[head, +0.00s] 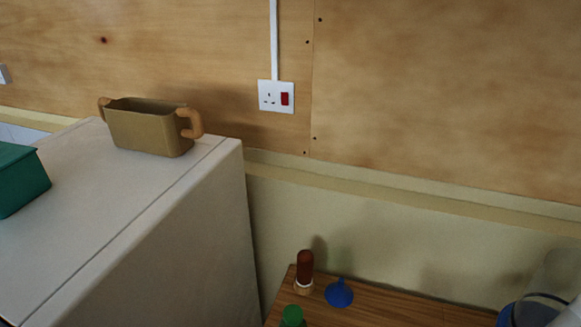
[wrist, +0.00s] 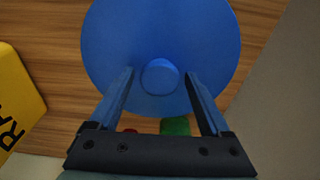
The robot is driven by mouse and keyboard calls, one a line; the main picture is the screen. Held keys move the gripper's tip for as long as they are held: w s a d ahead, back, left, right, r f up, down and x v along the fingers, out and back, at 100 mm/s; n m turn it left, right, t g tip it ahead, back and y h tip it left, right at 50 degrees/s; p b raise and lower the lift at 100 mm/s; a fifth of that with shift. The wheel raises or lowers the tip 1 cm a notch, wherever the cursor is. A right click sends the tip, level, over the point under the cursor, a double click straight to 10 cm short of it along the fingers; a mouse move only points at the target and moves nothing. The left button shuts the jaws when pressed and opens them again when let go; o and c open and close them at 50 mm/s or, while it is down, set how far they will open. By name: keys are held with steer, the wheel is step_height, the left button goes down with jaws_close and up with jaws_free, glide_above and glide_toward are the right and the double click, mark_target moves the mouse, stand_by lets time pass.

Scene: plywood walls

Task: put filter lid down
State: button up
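The blue round lid (wrist: 112,35) with a round central knob (wrist: 160,77) fills the upper middle of the wrist view. My gripper (wrist: 160,72) is over the lid, its two fingers spread on either side of the knob. Gaps show between the fingers and the knob, so the gripper looks open. I cannot tell what lies directly under the lid. In the head view, a blue round part (head: 506,316) shows at the bottom right edge, beside a clear vessel (head: 560,270), mostly cut off.
The wooden table (head: 395,309) holds a red-brown bottle (head: 305,266), a small blue funnel-shaped thing (head: 339,294) and a green-topped thing (head: 292,316). A yellow box (wrist: 15,100) is at the left in the wrist view. A white cabinet (head: 120,205) bears a two-handled pot (head: 150,128).

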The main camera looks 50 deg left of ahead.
steer(key=shift+r, duration=0.15)
step_height(320, 180, up, 12)
steer(key=s+p, duration=0.1)
steer(key=shift+d, duration=0.4)
